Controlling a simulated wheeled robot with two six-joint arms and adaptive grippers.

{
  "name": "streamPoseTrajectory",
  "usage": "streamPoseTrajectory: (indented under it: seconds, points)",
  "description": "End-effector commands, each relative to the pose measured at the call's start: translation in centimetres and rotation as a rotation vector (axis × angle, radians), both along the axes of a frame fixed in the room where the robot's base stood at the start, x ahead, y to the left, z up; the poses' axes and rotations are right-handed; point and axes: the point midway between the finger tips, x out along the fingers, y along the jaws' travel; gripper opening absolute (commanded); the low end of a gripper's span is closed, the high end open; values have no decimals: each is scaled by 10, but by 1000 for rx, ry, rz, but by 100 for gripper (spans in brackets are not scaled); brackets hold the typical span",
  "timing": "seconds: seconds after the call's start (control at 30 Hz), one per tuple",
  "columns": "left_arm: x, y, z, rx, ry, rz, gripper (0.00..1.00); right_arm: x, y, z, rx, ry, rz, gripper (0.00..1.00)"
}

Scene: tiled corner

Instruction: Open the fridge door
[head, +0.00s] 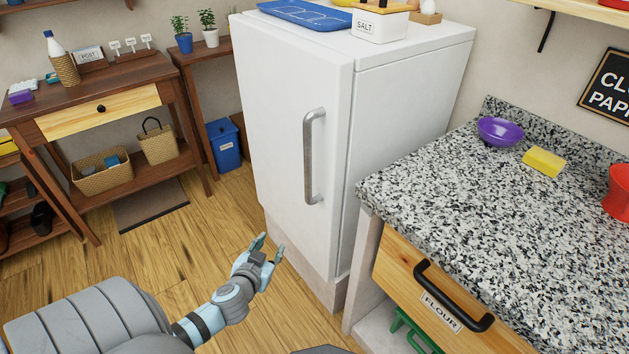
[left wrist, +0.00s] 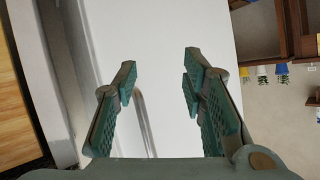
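The white fridge (head: 283,130) stands in the middle of the head view with its door shut. Its grey vertical bar handle (head: 309,157) is on the right side of the door front. My left gripper (head: 268,246) is open and empty, low in front of the door and left of and below the handle, apart from it. In the left wrist view, the open fingers of my left gripper (left wrist: 160,85) face the white door (left wrist: 165,35), and the handle (left wrist: 142,115) shows partly behind the left finger. My right gripper is not in view.
A speckled counter (head: 470,200) with a drawer (head: 430,285) marked FLOUR stands close on the right. A blue tray (head: 305,14) and a salt box (head: 379,22) rest on the fridge top. A wooden side table (head: 105,85) is at left. The wooden floor (head: 180,240) before the fridge is free.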

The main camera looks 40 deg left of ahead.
Motion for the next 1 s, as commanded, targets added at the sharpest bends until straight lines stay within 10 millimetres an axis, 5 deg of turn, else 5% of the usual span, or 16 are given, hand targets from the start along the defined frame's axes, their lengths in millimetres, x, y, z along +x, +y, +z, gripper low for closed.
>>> streamPoseTrajectory:
  seconds: [0.1, 0.23, 0.37, 0.7, 1.0]
  points:
    - [30, -21, 102, -19, -313, -43, 38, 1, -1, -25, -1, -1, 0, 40]
    - [37, -36, 157, -53, -463, -70, 38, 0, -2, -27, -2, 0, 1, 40]
    - [57, -31, 163, -59, -475, -70, 38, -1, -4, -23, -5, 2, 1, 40]
    - [146, -3, 163, -61, -472, -69, 38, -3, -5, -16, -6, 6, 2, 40]
    - [172, 4, 161, -59, -470, -72, 38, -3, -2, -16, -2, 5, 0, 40]
